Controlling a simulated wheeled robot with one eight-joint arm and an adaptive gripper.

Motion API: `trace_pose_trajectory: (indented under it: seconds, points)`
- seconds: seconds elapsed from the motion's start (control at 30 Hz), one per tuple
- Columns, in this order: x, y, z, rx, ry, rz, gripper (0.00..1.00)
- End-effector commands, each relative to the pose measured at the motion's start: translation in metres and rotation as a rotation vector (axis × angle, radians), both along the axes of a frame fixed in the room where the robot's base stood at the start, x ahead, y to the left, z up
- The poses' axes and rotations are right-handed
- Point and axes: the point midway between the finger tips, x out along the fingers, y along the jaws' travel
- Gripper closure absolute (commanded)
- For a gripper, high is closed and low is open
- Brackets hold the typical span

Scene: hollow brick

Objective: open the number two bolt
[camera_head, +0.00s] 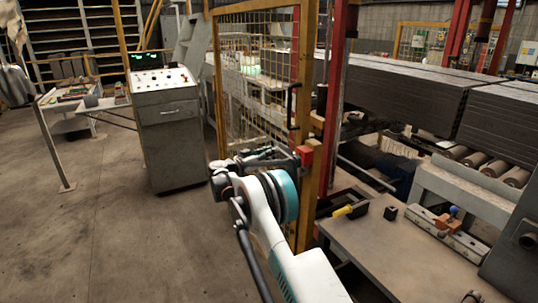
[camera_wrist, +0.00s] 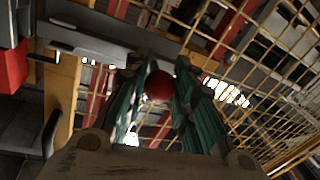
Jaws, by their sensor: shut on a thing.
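In the wrist view, a round red knob (camera_wrist: 158,86) sits between the teal-padded fingers of my gripper (camera_wrist: 160,92), which is shut on it. A grey bar (camera_wrist: 95,45) of the bolt runs from the upper left toward the knob. In the head view, my gripper (camera_head: 262,160) is at the gate's edge, beside the red latch part (camera_head: 304,155) on the yellow post. The knob is hidden there by my gripper and arm. No number on the bolt can be read.
The yellow mesh gate (camera_head: 255,80) stands behind my gripper, with a black handle (camera_head: 292,105) above. A control cabinet (camera_head: 170,130) stands to the left. A worktable (camera_head: 400,250) with tools is at the right.

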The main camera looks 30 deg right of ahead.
Motion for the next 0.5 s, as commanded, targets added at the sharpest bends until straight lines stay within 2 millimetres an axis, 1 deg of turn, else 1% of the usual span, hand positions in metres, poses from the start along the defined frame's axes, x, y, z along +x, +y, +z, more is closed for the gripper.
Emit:
trace_pose_trajectory:
  seconds: [0.1, 0.13, 0.17, 0.2, 0.23, 0.5]
  points:
    - [-0.0001, 0.0001, -0.0008, 0.001, -0.001, 0.0, 1.0]
    - [-0.0001, 0.0001, -0.0008, 0.001, -0.001, 0.0, 0.74]
    - [-0.0001, 0.0001, -0.0008, 0.001, -0.001, 0.0, 0.68]
    - [-0.0001, 0.0001, -0.0007, 0.001, -0.001, 0.0, 0.58]
    - [-0.0001, 0.0001, -0.0007, 0.001, -0.001, 0.0, 0.54]
    - [-0.0001, 0.0, -0.0005, 0.001, -0.001, -0.001, 0.54]
